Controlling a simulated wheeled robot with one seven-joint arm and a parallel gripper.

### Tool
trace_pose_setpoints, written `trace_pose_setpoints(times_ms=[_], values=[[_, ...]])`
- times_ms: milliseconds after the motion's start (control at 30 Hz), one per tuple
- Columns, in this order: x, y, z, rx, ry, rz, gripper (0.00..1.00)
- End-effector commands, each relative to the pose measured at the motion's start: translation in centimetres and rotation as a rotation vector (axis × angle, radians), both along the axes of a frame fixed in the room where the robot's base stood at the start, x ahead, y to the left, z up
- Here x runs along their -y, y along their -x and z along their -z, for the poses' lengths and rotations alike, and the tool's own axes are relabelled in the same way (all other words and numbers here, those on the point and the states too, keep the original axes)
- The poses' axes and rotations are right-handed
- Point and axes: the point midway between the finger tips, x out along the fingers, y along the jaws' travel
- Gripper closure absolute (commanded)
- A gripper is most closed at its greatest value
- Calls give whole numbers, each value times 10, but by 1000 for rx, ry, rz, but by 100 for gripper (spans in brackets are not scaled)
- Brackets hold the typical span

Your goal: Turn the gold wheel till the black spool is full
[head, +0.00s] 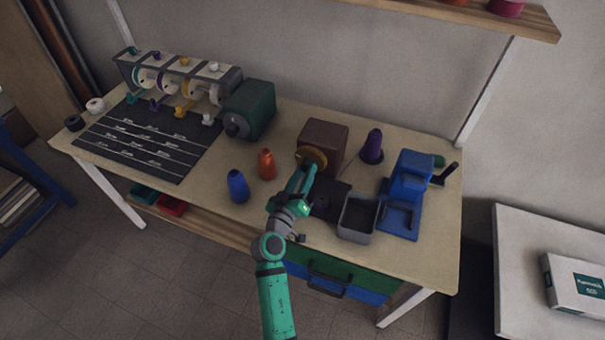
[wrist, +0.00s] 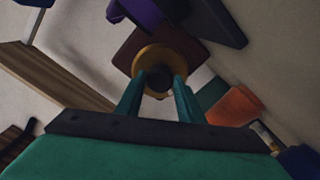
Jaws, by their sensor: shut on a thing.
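The gold wheel (head: 312,155) stands on the front of a brown box (head: 327,138) near the middle of the bench. My gripper (head: 305,172) reaches up to it from the front. In the wrist view, the fingers of my gripper (wrist: 159,80) close on a dark round knob (wrist: 159,77) in front of the gold wheel (wrist: 153,52), with the brown box (wrist: 130,50) behind. I cannot make out a black spool for certain, or how full it is; the area below the wheel is partly hidden by my arm.
A blue bottle (head: 238,187) and an orange bottle (head: 266,164) stand left of my gripper. A purple cone (head: 372,147), a grey bin (head: 357,220) and a blue device (head: 409,180) stand right. A spool rack (head: 180,78) and green machine (head: 249,109) are at the back left.

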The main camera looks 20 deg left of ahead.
Motion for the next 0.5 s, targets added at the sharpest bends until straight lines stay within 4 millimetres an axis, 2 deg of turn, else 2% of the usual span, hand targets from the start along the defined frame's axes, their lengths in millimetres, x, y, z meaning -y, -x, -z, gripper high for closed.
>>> trace_pose_setpoints(times_ms=[500], values=[[1, 1, 3, -1, -117, 3, 88]])
